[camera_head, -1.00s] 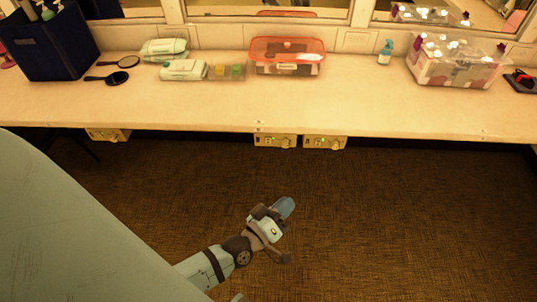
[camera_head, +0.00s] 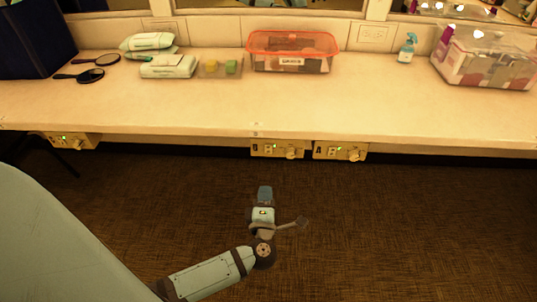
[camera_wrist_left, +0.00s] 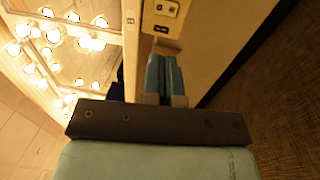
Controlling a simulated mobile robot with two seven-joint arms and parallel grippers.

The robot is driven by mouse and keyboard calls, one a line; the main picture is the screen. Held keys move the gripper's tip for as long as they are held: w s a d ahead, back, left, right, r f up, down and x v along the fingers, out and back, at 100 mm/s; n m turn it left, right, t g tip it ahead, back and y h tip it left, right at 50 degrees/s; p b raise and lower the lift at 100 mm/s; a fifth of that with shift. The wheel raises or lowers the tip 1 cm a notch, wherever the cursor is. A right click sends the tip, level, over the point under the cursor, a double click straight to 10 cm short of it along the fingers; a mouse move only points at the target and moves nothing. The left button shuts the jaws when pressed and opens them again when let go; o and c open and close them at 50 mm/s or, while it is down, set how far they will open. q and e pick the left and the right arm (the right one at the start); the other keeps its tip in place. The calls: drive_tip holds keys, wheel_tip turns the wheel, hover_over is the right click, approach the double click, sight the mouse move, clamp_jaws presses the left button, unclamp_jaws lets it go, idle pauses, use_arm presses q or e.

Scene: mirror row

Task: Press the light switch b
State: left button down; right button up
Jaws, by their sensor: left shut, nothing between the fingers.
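Several cream switch panels hang under the front edge of the counter. The middle panel (camera_head: 278,149) carries a small dark letter that looks like B, a switch and a round knob. A similar panel (camera_head: 340,151) to its right seems marked A. My left gripper (camera_head: 264,190) is over the floor in front of the counter, below the middle panel in the picture and apart from it. Its blue fingers (camera_wrist_left: 163,78) are shut and empty. In the left wrist view, a cream panel with dark switches (camera_wrist_left: 160,16) lies beyond the fingertips; its letter is unreadable. My right gripper is out of view.
A third panel (camera_head: 75,140) is at the far left. The counter (camera_head: 200,108) holds a red-rimmed bin (camera_head: 292,62), wipes packs (camera_head: 168,66), hand mirrors (camera_head: 85,75), a spray bottle (camera_head: 407,48) and a clear tub (camera_head: 485,62). The floor (camera_head: 400,230) in front is clear.

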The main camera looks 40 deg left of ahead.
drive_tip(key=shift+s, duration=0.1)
use_arm(q)
drive_tip(key=b, duration=0.1)
approach(269, 147)
drive_tip(key=b+x, duration=0.1)
drive_tip(key=x, duration=0.5)
drive_tip(key=shift+w+a+f+b, duration=0.15)
drive_tip(key=shift+b, duration=0.2)
drive_tip(key=shift+w+a, duration=0.35)
drive_tip(key=shift+w, duration=0.2)
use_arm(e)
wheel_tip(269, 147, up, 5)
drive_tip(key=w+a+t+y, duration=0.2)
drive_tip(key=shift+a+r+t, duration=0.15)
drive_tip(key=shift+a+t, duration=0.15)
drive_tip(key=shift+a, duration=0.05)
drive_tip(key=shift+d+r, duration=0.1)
